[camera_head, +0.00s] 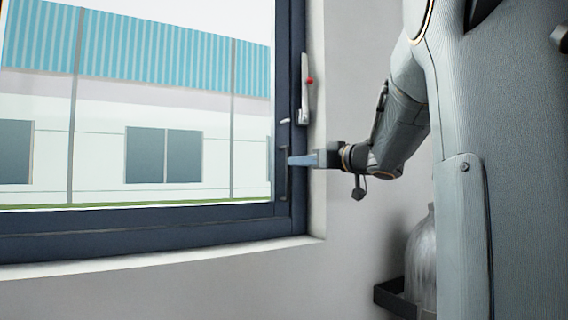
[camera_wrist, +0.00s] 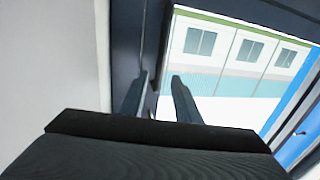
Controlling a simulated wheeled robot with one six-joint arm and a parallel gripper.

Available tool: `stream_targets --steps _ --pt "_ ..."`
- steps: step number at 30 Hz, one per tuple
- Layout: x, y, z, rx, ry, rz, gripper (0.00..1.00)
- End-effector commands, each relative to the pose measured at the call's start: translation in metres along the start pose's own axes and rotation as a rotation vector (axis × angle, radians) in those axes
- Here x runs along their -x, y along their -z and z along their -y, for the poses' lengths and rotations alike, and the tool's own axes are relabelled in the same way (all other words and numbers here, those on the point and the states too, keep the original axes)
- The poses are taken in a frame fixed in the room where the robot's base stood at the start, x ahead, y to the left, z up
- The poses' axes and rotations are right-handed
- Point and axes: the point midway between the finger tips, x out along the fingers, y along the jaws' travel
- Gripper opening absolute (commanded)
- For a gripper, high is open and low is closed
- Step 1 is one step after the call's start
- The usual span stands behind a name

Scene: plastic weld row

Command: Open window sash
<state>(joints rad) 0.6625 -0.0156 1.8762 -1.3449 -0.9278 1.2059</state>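The window sash (camera_head: 262,212) has a dark blue-grey frame around a large clear pane and looks shut in the head view. A dark upright pull (camera_head: 284,172) stands on its right side. A pale lever with a red spot (camera_head: 307,88) is upright on the right frame, with a small white catch (camera_head: 286,121) below it. My gripper (camera_head: 291,160) reaches in from the right, its fingertips at the dark pull. In the wrist view my gripper's (camera_wrist: 157,80) two fingers are apart, with dark frame behind the gap. Whether they touch the pull is hidden.
The white sill (camera_head: 160,262) runs under the window. A pale wall (camera_head: 350,228) lies right of the frame. A grey cylinder (camera_head: 420,262) stands in a dark holder (camera_head: 388,296) at lower right. A building with blue cladding shows outside the pane.

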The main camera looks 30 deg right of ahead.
Motion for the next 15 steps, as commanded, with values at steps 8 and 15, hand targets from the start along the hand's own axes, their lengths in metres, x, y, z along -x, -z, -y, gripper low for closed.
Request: stream_targets --steps 8,15 --pt "-0.04 0.0 -0.002 -0.003 -0.003 0.001 0.29" --pt "-0.067 -0.001 -0.001 -0.002 -0.002 0.001 0.29"
